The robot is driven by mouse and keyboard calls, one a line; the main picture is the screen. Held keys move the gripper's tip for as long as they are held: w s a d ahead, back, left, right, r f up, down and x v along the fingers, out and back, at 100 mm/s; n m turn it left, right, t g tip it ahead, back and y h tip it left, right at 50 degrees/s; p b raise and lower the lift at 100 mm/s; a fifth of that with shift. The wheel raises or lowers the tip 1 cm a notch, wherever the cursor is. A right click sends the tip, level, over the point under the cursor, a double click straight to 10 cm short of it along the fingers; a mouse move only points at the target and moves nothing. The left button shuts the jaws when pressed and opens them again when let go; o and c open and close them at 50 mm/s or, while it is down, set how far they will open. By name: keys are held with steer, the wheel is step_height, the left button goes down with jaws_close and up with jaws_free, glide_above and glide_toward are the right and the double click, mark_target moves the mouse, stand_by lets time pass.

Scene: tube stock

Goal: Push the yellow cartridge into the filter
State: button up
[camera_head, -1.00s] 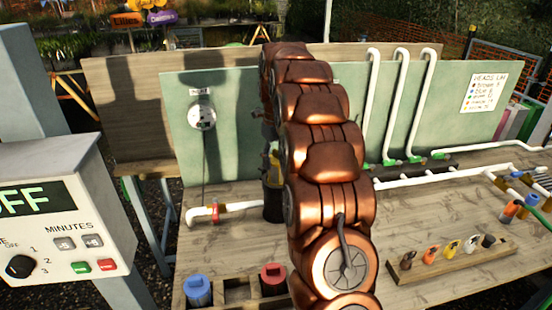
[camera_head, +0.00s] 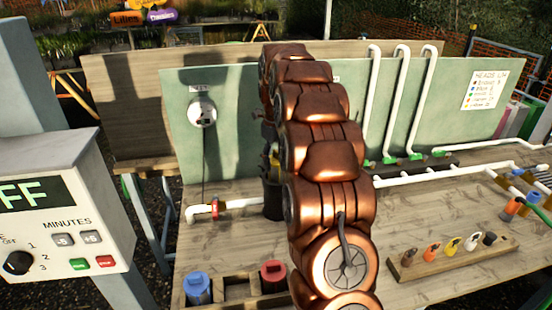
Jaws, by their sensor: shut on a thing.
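The filter (camera_head: 272,204) is a dark upright housing on the bench, in line with the white pipe and partly hidden by my copper arm. A small part of the yellow cartridge (camera_head: 275,158) shows just above the filter, at the left edge of my arm. My gripper (camera_head: 270,148) is mostly hidden behind my arm; its dark parts show at the cartridge's top. It is shut on the yellow cartridge. How deep the cartridge sits in the filter is hard to see.
A blue cartridge (camera_head: 197,288) and a red cartridge (camera_head: 272,276) stand in a wooden rack at the front. A white pipe with a red collar (camera_head: 215,209) lies left of the filter. A wooden strip (camera_head: 425,268) with several coloured heads lies right.

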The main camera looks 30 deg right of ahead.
steer(key=shift+f+b, duration=1.1)
steer(key=shift+f, duration=0.85)
stand_by(0.7)
steer(key=shift+f, duration=0.25)
